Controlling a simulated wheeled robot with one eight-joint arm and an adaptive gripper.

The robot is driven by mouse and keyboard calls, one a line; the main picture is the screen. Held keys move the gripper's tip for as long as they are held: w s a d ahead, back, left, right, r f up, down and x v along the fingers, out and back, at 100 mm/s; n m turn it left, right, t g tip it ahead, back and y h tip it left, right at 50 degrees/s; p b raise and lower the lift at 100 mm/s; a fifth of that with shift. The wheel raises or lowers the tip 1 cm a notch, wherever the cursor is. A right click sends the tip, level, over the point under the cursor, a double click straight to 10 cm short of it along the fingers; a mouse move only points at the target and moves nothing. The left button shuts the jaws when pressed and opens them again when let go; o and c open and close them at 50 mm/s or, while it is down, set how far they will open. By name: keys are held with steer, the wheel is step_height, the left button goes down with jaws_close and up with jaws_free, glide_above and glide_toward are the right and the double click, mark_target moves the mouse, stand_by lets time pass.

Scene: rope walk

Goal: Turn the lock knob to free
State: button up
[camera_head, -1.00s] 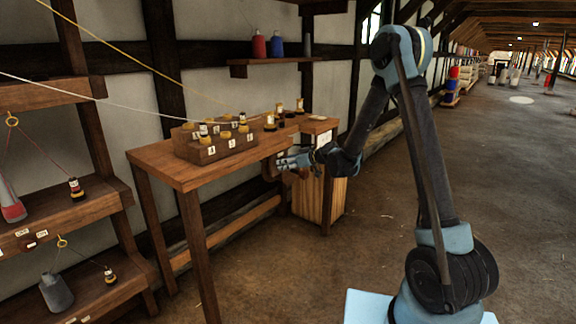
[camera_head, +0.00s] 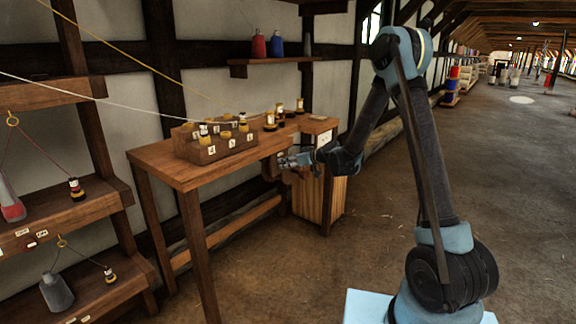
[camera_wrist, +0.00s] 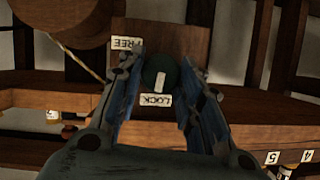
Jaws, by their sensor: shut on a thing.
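The lock knob (camera_wrist: 171,69) is a dark green disc with a white pointer mark, on a brown wooden plate (camera_wrist: 185,38). The pointer mark lies on the side toward the LOCK label (camera_wrist: 156,100). The FREE label (camera_wrist: 127,42) is at the plate's upper left in the wrist view. My gripper (camera_wrist: 161,62) has one finger on each side of the knob and is shut on it. In the head view my gripper (camera_head: 288,162) is at the bench's right front edge; the knob is hidden there.
The wooden bench (camera_head: 155,160) carries a numbered block (camera_head: 208,151) with several spools, and a few more spools stand behind. A wooden box (camera_head: 322,200) is under its right end. Shelves with hanging weights stand at left; floor at right is clear.

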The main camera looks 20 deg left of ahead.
steer(key=m+g+y, duration=0.1)
steer(key=m, duration=0.3)
steer(key=w+m+g+y, duration=0.1)
steer(key=m+g+y, duration=0.1)
steer(key=m, duration=0.2)
steer(key=f+m+g+y, duration=0.1)
steer(key=m+y, duration=0.1)
steer(key=m, duration=0.2)
steer(key=shift+w+d+g, duration=0.15)
steer(key=shift+d+g, duration=0.1)
steer(key=shift+g, duration=0.05)
steer(key=shift+f+m+y, duration=0.2)
steer(key=shift+m+y, duration=0.6)
steer(key=shift+m, duration=1.5)
steer(key=o, duration=1.1)
steer(key=shift+a, duration=0.1)
steer(key=shift+s, duration=0.2)
